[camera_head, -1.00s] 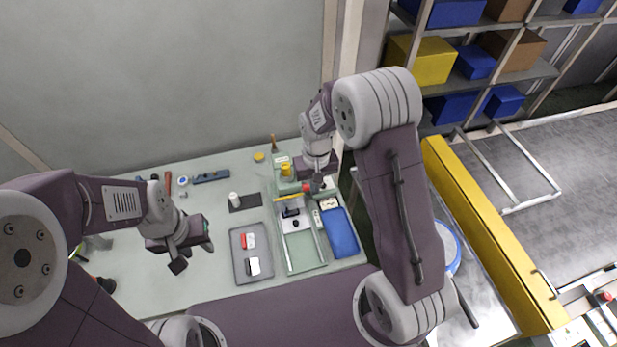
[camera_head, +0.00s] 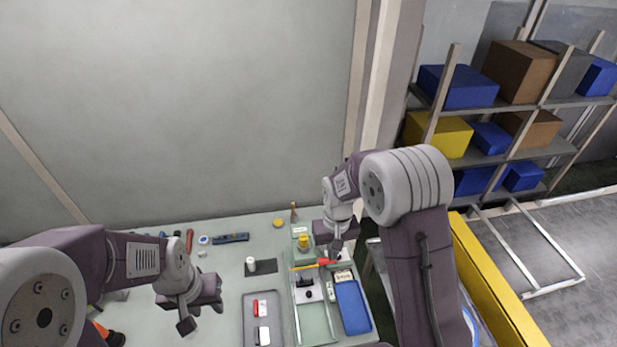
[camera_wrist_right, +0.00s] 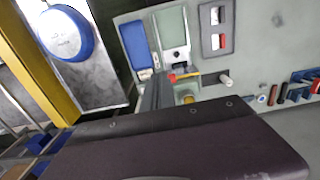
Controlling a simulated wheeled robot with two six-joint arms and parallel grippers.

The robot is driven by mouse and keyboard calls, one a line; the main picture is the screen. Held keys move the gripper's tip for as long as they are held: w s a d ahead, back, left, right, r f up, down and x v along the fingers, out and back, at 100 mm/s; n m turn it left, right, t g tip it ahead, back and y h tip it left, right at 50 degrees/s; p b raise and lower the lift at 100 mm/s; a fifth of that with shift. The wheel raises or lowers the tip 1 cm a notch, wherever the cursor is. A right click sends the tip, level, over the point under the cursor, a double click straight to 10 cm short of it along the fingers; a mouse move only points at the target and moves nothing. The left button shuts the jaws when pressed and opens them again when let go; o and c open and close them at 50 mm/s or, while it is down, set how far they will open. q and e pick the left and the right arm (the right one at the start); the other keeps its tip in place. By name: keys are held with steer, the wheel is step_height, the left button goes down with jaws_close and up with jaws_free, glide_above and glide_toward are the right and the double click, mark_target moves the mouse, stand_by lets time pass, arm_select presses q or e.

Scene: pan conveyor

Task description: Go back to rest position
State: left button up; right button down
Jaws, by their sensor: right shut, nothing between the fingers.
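My left gripper (camera_head: 187,325) hangs over the left part of the pale green table (camera_head: 222,275) in the head view, pointing down. I cannot tell whether its fingers are apart. My right gripper (camera_head: 335,250) is over the table's right side, near the yellow-topped cylinder and the tray. It is shut and holds nothing. In the right wrist view its fingers (camera_wrist_right: 150,95) show close together, with the table beyond them.
A blue bin (camera_head: 352,306), a framed tray (camera_head: 318,325) and a grey tray (camera_head: 262,305) lie on the table. A white cylinder (camera_head: 250,264) stands behind them. Shelves (camera_head: 525,148) and a yellow rail (camera_head: 497,285) are at right. A blue-rimmed pan (camera_wrist_right: 66,32) shows in the wrist view.

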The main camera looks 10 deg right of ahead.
steer(key=shift+f, duration=0.1)
step_height(320, 180, down, 10)
steer(key=s+d+t+b, duration=0.1)
steer(key=s+d+b, duration=0.15)
steer(key=b, duration=1.35)
steer(key=s+d+f+b, duration=0.1)
steer(key=s+f+b, duration=0.4)
steer(key=s, duration=0.5)
steer(key=shift+s+d+f+m+b, duration=0.3)
steer(key=shift+d+f+b, duration=0.1)
steer(key=shift+f, duration=0.35)
steer(key=shift+s, duration=0.1)
